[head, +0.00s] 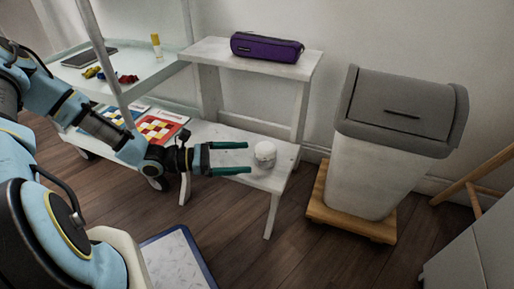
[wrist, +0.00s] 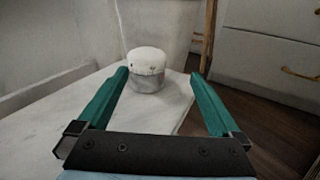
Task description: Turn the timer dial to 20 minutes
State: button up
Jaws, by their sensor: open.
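The timer (head: 265,154) is a small round white object standing on the low white step (head: 232,136). In the wrist view the timer (wrist: 146,70) has a domed white top with small dark marks and a greyer lower body. The marks are too small to read, so the dial's setting cannot be told. My gripper (head: 249,158) has long green fingers spread wide and empty. It also shows in the wrist view (wrist: 157,72), with the timer ahead, between the lines of the two fingers near their tips. I cannot tell whether either finger touches it.
A purple case (head: 267,47) lies on the upper step. A bin with a grey lid (head: 401,108) stands to the right on a wooden base (head: 350,222). A white trolley (head: 125,75) holding books and small items is at the left. The step around the timer is clear.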

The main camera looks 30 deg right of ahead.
aim_at(271, 149)
jog(key=shift+w+d+n+t+h, duration=0.45)
jog(key=shift+w+n+h, duration=0.15)
jog(key=shift+w, duration=0.1)
jog(key=b+x, duration=0.4)
jog(key=x, duration=0.5)
jog(key=shift+b+x, duration=0.35)
jog(key=shift+x, duration=0.4)
jog(key=shift+r, duration=0.1)
jog(key=shift+c, duration=0.2)
jog(key=c, duration=1.2)
jog(key=shift+g, duration=0.25)
jog(key=shift+c, duration=0.2)
jog(key=shift+r+p, duration=0.1)
jog(key=shift+p, duration=0.3)
